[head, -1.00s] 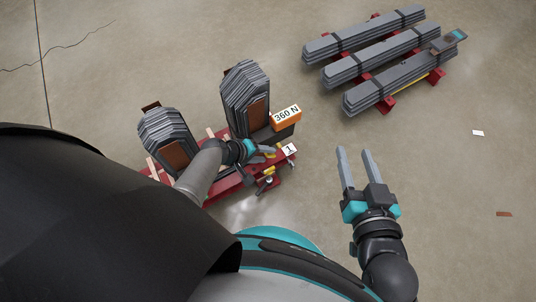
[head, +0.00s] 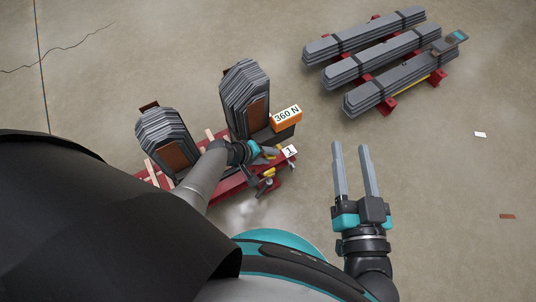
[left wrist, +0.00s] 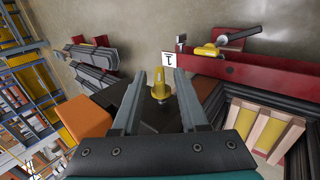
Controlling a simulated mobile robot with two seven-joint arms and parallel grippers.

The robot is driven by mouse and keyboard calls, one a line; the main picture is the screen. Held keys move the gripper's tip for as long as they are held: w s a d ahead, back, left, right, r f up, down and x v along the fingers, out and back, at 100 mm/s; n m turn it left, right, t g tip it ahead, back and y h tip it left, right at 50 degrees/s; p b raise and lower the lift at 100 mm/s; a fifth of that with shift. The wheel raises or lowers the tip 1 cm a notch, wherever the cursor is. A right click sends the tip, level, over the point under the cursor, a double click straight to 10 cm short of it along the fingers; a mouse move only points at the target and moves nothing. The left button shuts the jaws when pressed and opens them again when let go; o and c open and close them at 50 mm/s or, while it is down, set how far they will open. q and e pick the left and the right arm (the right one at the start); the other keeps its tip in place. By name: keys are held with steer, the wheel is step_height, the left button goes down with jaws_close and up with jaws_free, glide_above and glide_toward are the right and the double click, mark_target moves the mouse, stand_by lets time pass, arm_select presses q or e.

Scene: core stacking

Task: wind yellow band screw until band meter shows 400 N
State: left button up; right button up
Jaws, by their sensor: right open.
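The orange band meter (head: 286,117) reads 360 N and sits by the right core stack. My left gripper (head: 268,152) is low at the red frame's right end, near the card marked 1. In the left wrist view, a yellow screw (left wrist: 159,85) stands between the fingers of my left gripper (left wrist: 160,82). Gaps show on both sides of it, so the fingers look open around it. A second yellow part (left wrist: 207,50) with a metal bar lies on the red beam beyond. My right gripper (head: 355,147) is open and empty over bare floor.
Two grey core stacks (head: 245,90) (head: 163,132) stand on the red frame (head: 232,184). Several long grey sheet bundles (head: 365,36) lie on red supports at the upper right, with a small device on one. The floor between is clear. Blue and orange racking (left wrist: 28,65) shows in the left wrist view.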

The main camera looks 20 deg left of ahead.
arm_select(q)
jaws_close()
stand_by(0.5)
